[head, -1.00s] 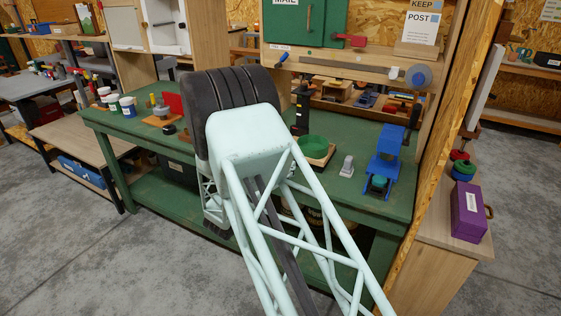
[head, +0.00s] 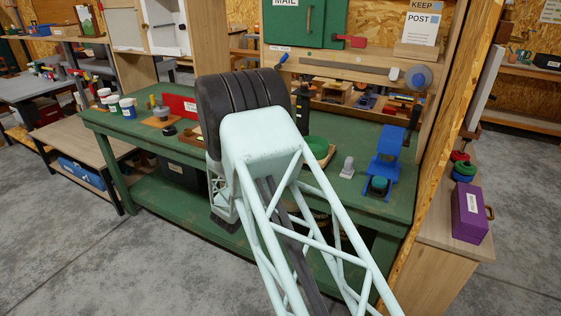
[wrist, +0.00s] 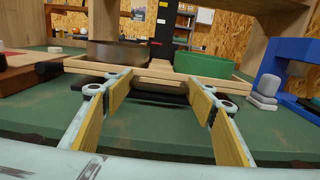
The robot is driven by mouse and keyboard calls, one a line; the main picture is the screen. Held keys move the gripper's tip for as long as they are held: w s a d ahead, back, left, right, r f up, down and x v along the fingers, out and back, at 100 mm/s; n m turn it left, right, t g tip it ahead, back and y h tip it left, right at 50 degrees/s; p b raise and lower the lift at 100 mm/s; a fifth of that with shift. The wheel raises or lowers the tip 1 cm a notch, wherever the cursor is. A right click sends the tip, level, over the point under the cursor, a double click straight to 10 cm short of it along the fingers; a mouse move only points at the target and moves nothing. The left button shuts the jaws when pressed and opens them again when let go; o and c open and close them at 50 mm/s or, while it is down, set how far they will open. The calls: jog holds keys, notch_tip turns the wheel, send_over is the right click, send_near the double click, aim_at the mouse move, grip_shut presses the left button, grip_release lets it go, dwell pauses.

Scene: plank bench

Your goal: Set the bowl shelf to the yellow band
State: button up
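In the wrist view a pale wooden shelf (wrist: 84,66) carries a brown round bowl (wrist: 108,53) on the left and a green bowl (wrist: 203,64) on the right. A black upright post (wrist: 165,25) stands behind, between the bowls. My gripper (wrist: 162,86) is open, its two tan-padded fingers pointing at the shelf's middle, with nothing seen held between them. I cannot tell whether they touch the shelf. In the head view my arm hides the gripper and most of the shelf; the green bowl (head: 317,147) and the post (head: 303,108) partly show. I cannot make out a yellow band.
A blue device (head: 384,160) and a small grey object (head: 347,167) stand right of the shelf on the green bench (head: 150,139). A red labelled block (head: 180,106) and several pots stand left. The bench's front strip is clear in the wrist view.

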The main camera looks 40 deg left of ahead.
jog(key=shift+c, duration=1.4)
jog(key=shift+r+p, duration=0.4)
jog(key=shift+r, duration=1.75)
jog(key=o, duration=1.1)
jog(key=shift+o, duration=0.2)
jog(key=shift+f, duration=0.1)
jog(key=shift+s, duration=0.1)
jog(key=shift+s+d, duration=0.1)
jog(key=shift+s, duration=0.3)
jog(key=v, duration=1.1)
